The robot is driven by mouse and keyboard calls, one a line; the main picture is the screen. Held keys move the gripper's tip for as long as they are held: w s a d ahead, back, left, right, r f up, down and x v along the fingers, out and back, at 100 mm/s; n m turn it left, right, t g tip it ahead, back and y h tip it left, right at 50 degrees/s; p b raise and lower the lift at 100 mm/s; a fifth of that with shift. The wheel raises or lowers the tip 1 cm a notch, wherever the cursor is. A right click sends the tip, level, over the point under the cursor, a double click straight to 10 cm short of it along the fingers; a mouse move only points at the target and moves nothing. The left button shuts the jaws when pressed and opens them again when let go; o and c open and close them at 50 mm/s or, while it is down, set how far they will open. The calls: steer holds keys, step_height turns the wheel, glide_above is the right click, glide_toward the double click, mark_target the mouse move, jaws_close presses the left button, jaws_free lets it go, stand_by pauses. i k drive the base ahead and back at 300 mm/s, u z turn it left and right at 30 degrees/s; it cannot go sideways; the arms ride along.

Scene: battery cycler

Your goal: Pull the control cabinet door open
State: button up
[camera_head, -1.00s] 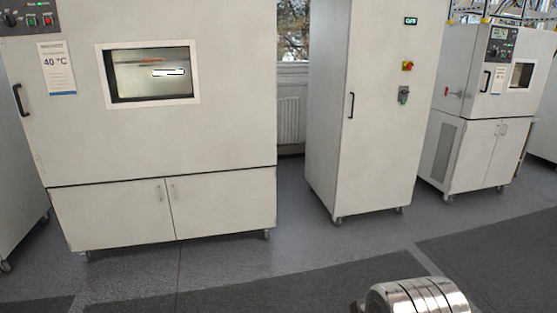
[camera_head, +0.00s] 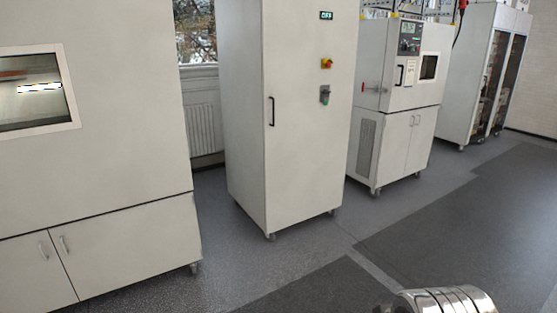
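The control cabinet (camera_head: 246,110) is the tall, narrow white cabinet left of centre, standing on castors. Its front door (camera_head: 302,165) looks shut. A black vertical handle (camera_head: 271,111) sits near the door's left edge. A small green display (camera_head: 326,15), a red and yellow switch (camera_head: 327,63) and a grey lever switch (camera_head: 324,95) are on the door's upper part. My gripper is not in view. Only a rounded metal part of my arm shows at the bottom edge, well in front of the cabinet and apart from it.
A large white chamber with a window (camera_head: 100,150) stands close on the left. A smaller test chamber (camera_head: 395,130) stands to the right, with a glass-fronted cabinet (camera_head: 478,75) beyond it. The grey floor (camera_head: 330,260) before the control cabinet is clear, with dark mats (camera_head: 470,230).

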mark_target(305, 140)
steer(key=z, duration=0.3)
steer(key=i, duration=2.85)
steer(key=u, duration=0.9)
steer(key=i, duration=0.55)
steer(key=u, duration=0.7)
steer(key=i, duration=0.45)
steer(key=u, duration=0.25)
